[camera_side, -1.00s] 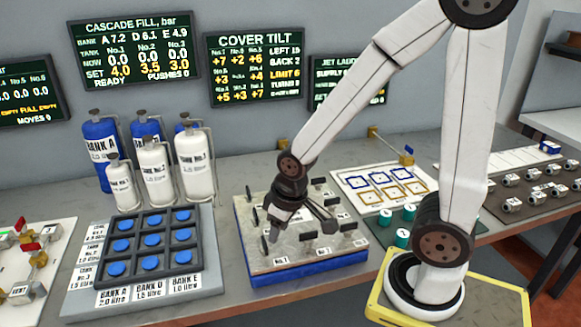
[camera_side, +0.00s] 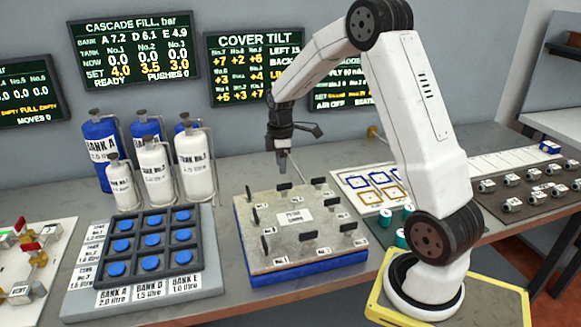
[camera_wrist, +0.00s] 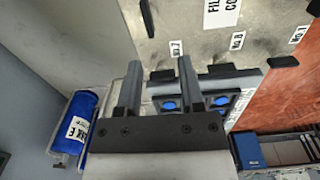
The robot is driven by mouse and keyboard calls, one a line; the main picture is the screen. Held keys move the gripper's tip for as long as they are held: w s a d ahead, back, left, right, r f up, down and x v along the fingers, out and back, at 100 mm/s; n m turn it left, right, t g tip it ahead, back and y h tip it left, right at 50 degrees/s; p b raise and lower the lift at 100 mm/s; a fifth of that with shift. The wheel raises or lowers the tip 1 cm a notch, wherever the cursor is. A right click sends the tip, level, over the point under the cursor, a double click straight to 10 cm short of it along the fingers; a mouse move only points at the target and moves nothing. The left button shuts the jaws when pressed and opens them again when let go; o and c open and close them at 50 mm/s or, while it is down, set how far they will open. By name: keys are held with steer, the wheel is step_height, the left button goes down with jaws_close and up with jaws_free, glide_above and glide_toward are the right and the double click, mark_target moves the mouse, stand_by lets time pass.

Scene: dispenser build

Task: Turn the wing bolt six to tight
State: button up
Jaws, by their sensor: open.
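A metal cover plate (camera_side: 290,237) on a blue base carries several black wing bolts around its edge. The back-middle wing bolt (camera_side: 283,186), which I take for six from its place in the ring, stands with its wing across the picture; its own label is not readable. It seems to be the wing (camera_wrist: 147,18) at the top of the wrist view, beside label No.7. My gripper (camera_side: 285,164) points down above the back row, apart from the bolts. In the wrist view its fingers (camera_wrist: 157,62) are spread with nothing between them.
The neighbouring back wing bolts (camera_side: 249,193) and (camera_side: 318,181) stand close on either side. A tray of blue buttons (camera_side: 152,240) and gas cylinders (camera_side: 157,175) are to the left. My arm partly covers the COVER TILT board (camera_side: 235,75).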

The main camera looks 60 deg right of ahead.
mark_target(284, 189)
steer(key=shift+w+d+n, duration=0.1)
steer(key=shift+d+n, duration=0.2)
steer(key=shift+d, duration=0.7)
steer(key=shift+f, duration=0.1)
steer(key=shift+f, duration=3.85)
jaws_close()
